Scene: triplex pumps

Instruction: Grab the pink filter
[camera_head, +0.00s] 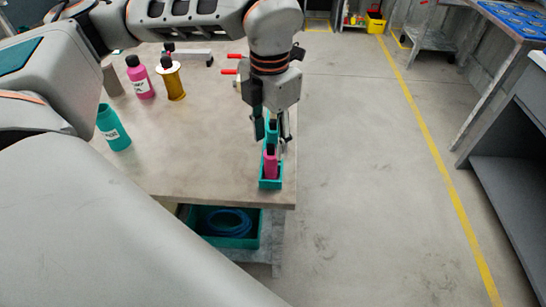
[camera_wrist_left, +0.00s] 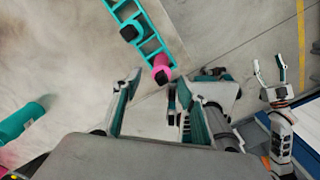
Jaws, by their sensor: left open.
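The pink filter (camera_head: 271,165) stands in the near end of a teal rack (camera_head: 270,185) at the table's right edge. In the left wrist view, the pink filter (camera_wrist_left: 161,68) sits at the rack's lower end, beyond my fingertips and roughly between their lines. In the left wrist view, my right gripper (camera_wrist_left: 269,72) shows at the right with fingers apart and empty.
A teal bin (camera_head: 210,222) with blue hose sits below. The floor right of the table is clear.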

